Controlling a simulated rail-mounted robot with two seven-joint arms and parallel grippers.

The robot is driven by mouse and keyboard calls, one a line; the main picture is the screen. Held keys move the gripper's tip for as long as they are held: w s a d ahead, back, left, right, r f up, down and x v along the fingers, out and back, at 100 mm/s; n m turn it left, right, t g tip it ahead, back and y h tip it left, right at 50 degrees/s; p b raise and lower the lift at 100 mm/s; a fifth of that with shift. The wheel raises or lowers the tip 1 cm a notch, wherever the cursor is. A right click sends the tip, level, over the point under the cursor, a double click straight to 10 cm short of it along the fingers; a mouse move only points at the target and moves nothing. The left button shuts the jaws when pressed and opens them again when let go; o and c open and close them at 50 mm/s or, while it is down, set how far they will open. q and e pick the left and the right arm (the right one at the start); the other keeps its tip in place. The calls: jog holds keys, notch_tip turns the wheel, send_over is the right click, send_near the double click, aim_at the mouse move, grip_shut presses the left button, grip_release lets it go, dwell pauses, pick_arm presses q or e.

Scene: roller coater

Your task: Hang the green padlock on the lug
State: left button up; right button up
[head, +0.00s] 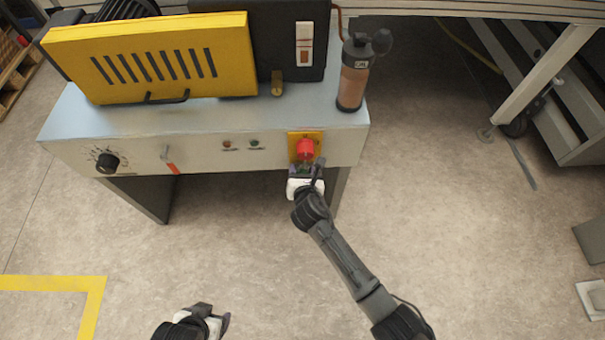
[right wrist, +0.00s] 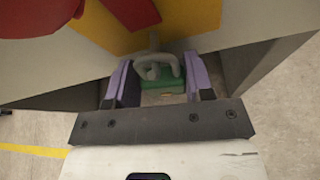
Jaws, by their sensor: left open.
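The green padlock (right wrist: 163,86) sits between the purple-padded fingers of my right gripper (right wrist: 158,82), which is shut on its body. Its grey shackle (right wrist: 157,62) points away from the gripper toward the machine's front panel. A small grey upright piece at the shackle, perhaps the lug (right wrist: 153,41), shows against the yellow plate; I cannot tell whether the shackle is around it. In the head view my right gripper (head: 304,174) is just below the red knob (head: 305,149), and it hides most of the padlock. My left gripper (head: 217,321) is open and empty, low over the floor.
The yellow plate (head: 292,138) carries the red knob on the machine's front panel (head: 205,155). A dial (head: 107,162) and a red-tipped lever (head: 171,161) are further left. A bottle (head: 354,75) stands at the top right edge. The floor in front is clear.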

jog(key=o, duration=0.3)
jog(key=shift+w+f, duration=0.1)
pick_arm(q)
jog(key=shift+a, duration=0.3)
pick_arm(e)
jog(key=shift+o, duration=0.2)
pick_arm(q)
jog(key=shift+d, duration=0.2)
pick_arm(e)
jog(key=shift+d, duration=0.2)
